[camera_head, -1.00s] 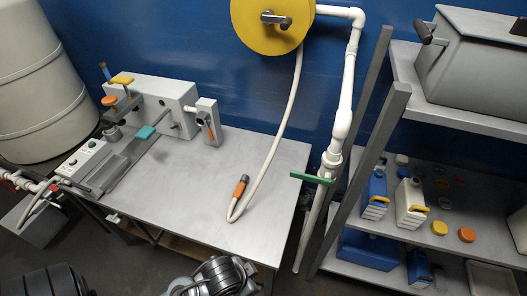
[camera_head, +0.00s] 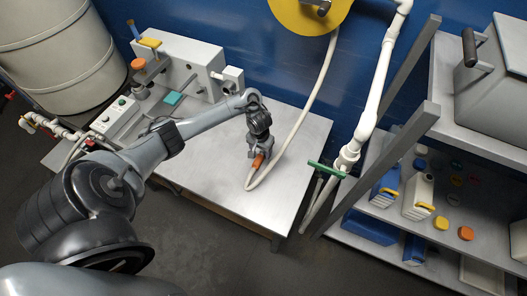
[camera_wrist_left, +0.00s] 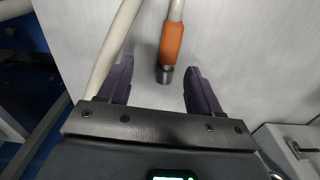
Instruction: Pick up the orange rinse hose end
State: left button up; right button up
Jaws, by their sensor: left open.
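The orange rinse hose end (camera_head: 258,161) lies on the grey table, joined to a cream hose that loops up to the yellow reel. My left gripper (camera_head: 256,152) is right over it in the head view and partly hides it. In the left wrist view the orange hose end (camera_wrist_left: 171,45) with its dark tip lies between and ahead of the two open fingers (camera_wrist_left: 152,80), nearer the right finger. I see no contact between the fingers and the hose. My right gripper is not in view.
The cream hose (camera_head: 298,135) rises behind the gripper to the yellow reel (camera_head: 312,12). A control panel device (camera_head: 112,118) stands at the table's left. A white pipe with a green lever (camera_head: 327,169) and a shelf with bottles (camera_head: 420,193) are at the right. The table's front is clear.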

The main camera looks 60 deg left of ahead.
aim_at(257, 162)
pick_arm(q)
jog(key=shift+s+a+f+n, duration=0.2)
jog(key=shift+a+n, duration=0.1)
jog(key=shift+a, duration=0.2)
notch_tip(257, 162, down, 4)
jog(key=b, duration=0.2)
jog(key=shift+s+b, duration=0.1)
jog(key=shift+b, duration=0.3)
jog(key=shift+a+f, duration=0.1)
jog(key=shift+f, duration=0.5)
jog(key=f+b, duration=0.1)
jog(key=f, duration=0.1)
jog(key=f+b, duration=0.1)
jog(key=f, duration=0.1)
jog(key=shift+s, duration=0.4)
jog(key=shift+w+f, duration=0.1)
jog(key=shift+f, duration=0.3)
jog(key=shift+c, duration=0.5)
jog(key=c, duration=1)
jog(key=shift+r, duration=0.1)
